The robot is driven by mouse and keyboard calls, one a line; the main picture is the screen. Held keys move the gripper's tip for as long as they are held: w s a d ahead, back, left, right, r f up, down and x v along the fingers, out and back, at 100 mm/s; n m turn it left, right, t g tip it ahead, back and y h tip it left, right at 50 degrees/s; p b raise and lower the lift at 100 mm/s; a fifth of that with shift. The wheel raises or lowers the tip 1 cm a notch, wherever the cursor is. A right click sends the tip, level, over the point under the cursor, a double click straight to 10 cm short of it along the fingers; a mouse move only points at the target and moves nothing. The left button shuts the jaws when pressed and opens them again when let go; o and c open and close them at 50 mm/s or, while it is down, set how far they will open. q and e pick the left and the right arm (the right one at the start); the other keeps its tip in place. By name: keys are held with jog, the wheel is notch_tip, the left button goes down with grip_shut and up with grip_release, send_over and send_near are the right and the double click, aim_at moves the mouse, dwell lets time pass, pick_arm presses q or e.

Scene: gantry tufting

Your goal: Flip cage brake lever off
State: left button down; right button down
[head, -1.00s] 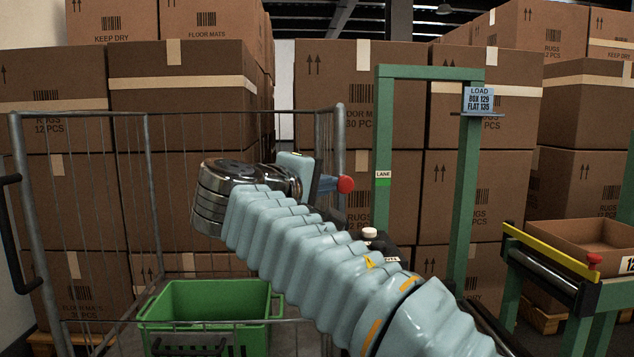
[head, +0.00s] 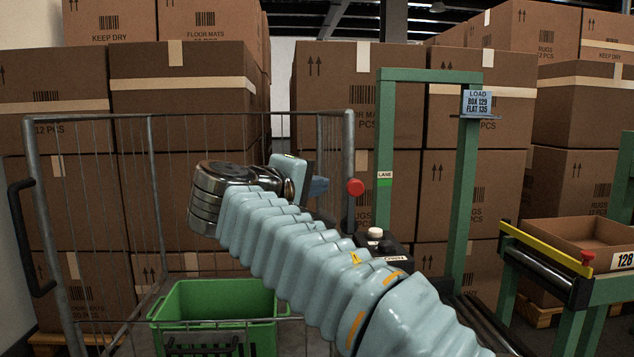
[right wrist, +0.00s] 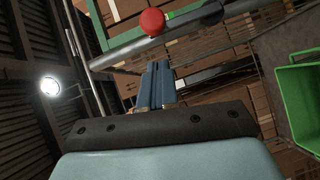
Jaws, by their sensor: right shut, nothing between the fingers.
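The roll cage (head: 150,190) is a grey wire frame at the left and middle of the head view. A round red knob (head: 355,187), which looks like the brake lever's end, shows at its right post. It also shows in the right wrist view (right wrist: 152,22), beyond my fingertips. My right gripper (head: 319,186) is shut and empty, just left of the knob, with a small gap in the head view. Its blue fingers (right wrist: 157,78) point towards the knob in the right wrist view. My left gripper is out of view.
A green crate (head: 215,300) sits low in the cage. A green gantry frame (head: 467,190) with a load sign stands behind to the right. A dark box with a pale button (head: 375,234) is beside my forearm. A conveyor with a carton (head: 590,240) is at right.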

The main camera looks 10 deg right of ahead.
jog(key=f+b+v, duration=0.1)
jog(key=v, duration=0.9)
jog(key=shift+r, duration=0.35)
jog(key=shift+a, duration=0.1)
